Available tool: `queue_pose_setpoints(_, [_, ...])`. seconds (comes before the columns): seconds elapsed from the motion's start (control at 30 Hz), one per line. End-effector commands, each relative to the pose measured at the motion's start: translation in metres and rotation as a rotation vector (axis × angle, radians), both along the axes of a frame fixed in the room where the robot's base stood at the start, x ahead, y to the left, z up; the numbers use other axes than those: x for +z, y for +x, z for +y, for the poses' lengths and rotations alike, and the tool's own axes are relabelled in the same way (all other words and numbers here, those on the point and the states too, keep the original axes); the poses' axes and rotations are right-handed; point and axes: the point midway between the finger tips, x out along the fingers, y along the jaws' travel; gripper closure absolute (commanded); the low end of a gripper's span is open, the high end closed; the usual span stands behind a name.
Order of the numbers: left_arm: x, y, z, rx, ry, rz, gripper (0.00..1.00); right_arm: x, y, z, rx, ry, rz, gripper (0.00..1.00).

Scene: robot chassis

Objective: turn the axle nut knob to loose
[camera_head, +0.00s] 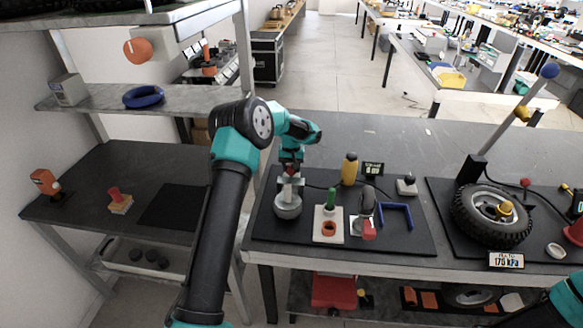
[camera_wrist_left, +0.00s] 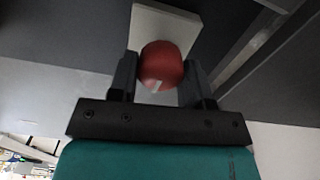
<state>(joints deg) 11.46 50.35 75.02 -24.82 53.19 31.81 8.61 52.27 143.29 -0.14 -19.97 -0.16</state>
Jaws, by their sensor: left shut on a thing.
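My left gripper (camera_head: 291,170) is at the left end of the black mat, above a grey metal device with a rounded base (camera_head: 288,206). In the left wrist view its two black fingers (camera_wrist_left: 160,80) are shut on a red round knob (camera_wrist_left: 161,66). A pale square block (camera_wrist_left: 165,22) shows behind the knob. No label shows which knob is the axle nut knob. My right gripper is outside the view.
On the mat are a yellow cylinder (camera_head: 349,169), a green-handled piece (camera_head: 331,198), a red-based grey tool (camera_head: 367,204) and a blue bracket (camera_head: 396,215). A pressure sign (camera_head: 506,260) stands before the tyre. A shelf with a blue ring (camera_head: 143,96) is at the left.

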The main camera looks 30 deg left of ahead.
Motion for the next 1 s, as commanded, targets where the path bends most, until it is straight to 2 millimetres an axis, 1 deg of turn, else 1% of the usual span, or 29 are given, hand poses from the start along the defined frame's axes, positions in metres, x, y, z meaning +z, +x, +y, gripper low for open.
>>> queue_pose_setpoints(0.1, [0.0001, -0.0002, 0.0001, 0.057, 0.0, 0.0, 0.79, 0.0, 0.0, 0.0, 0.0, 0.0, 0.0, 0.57])
queue_pose_setpoints(0.3, [0.0001, -0.0003, 0.0003, 0.111, 0.0, 0.0, 0.79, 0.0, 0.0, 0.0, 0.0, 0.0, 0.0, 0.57])
queue_pose_setpoints(0.73, [0.0001, -0.0002, 0.0004, 0.123, 0.0, 0.0, 0.79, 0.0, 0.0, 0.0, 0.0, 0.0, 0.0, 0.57])
queue_pose_setpoints(0.77, [0.0001, -0.0002, 0.0004, 0.123, 0.0, 0.0, 0.53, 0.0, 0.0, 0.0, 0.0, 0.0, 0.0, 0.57])
queue_pose_setpoints(1.0, [0.0001, -0.0002, 0.0004, 0.122, 0.0, 0.0, 0.31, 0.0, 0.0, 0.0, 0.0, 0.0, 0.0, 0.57])
